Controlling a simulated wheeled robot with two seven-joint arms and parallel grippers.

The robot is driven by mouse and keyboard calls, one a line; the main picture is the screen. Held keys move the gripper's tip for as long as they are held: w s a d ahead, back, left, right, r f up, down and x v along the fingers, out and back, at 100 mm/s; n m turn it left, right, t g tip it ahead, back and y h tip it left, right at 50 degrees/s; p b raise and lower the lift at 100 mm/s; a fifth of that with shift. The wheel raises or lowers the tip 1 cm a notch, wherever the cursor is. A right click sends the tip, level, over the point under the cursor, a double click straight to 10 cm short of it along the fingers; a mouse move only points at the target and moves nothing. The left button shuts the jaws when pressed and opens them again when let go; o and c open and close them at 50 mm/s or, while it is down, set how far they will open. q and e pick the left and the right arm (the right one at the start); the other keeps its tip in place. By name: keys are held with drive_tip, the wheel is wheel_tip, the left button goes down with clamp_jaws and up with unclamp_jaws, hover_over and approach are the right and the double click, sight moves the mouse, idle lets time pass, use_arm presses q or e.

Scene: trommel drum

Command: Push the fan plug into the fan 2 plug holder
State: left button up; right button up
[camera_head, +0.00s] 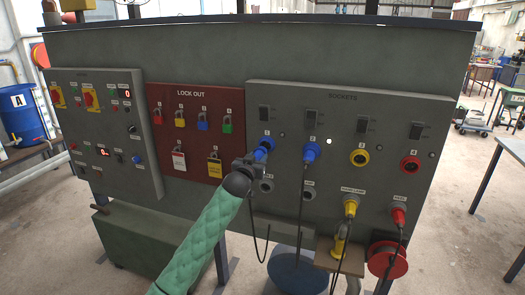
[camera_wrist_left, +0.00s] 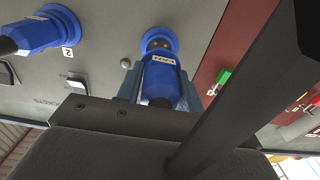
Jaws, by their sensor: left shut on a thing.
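My left gripper (camera_head: 256,158) is shut on a blue plug (camera_wrist_left: 160,80) with a white label, just in front of the leftmost blue socket (camera_wrist_left: 158,42). The socket's dark face shows past the plug's end; I cannot tell whether they touch. Below are two round grey holders, a left one (camera_head: 267,186) partly behind my gripper and a right one (camera_head: 309,190), which looks empty.
A yellow plug (camera_head: 349,205) and a red plug (camera_head: 399,215) sit in the lower row at right, with cables hanging. The yellow socket 3 (camera_head: 359,158) and red socket 4 (camera_head: 410,164) are empty. A red lock-out board (camera_head: 195,100) with several padlocks is at left.

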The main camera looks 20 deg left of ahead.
idle(0.3)
use_arm(q)
drive_tip(key=shift+s+p, duration=0.7)
drive_tip(key=shift+s, duration=1.8)
use_arm(e)
drive_tip(key=shift+r, duration=0.7)
